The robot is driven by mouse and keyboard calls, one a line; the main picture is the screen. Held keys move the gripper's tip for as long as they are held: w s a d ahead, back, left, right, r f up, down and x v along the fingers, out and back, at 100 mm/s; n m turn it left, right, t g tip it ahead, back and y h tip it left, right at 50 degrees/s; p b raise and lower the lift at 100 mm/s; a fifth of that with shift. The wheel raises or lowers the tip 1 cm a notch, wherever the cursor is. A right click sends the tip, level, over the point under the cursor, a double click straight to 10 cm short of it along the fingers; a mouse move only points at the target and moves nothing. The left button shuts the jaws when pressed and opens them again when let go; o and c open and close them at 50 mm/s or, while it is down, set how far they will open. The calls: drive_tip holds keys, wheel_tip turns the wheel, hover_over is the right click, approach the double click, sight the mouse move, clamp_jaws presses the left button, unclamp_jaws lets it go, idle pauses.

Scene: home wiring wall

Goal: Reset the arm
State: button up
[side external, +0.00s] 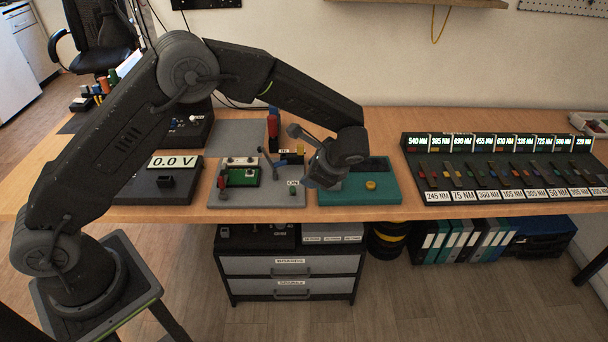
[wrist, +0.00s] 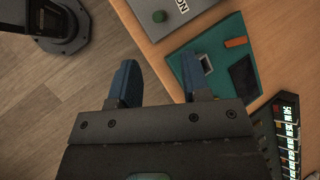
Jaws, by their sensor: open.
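My arm reaches over the bench from the left in the side view. My gripper (side external: 322,172) is low over the line between the grey board (side external: 255,196) and the teal board (side external: 345,195). In the wrist view its two blue fingers (wrist: 160,82) stand wide apart with nothing between them. Past them lie the teal board (wrist: 250,72) and a corner of the grey board with a green button (wrist: 159,16). The right finger overlaps the teal board's edge in that view; I cannot tell if it touches.
A yellow round part (side external: 371,184) is on the teal board. A lever (side external: 272,160) rises from the grey board close left of my gripper. The bench (side external: 390,135) between boards and rack is clear.

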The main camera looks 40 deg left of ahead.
drive_tip(key=s+a+r+n+t+h, duration=0.1)
drive_tip(key=s+a+r+n+h, duration=0.15)
drive_tip(key=s+r, duration=0.5)
drive_tip(key=s+a+r+n+t+h, duration=0.15)
drive_tip(key=s+r+n, duration=0.3)
drive_tip(key=r, duration=0.55)
drive_tip(key=s+r+n+t+h, duration=0.2)
drive_tip(key=s+n, duration=0.3)
drive_tip(key=s, duration=1.1)
drive_tip(key=shift+s+d+r+h, duration=0.2)
drive_tip(key=shift+d+r+h, duration=0.15)
drive_tip(key=shift+r+h, duration=0.35)
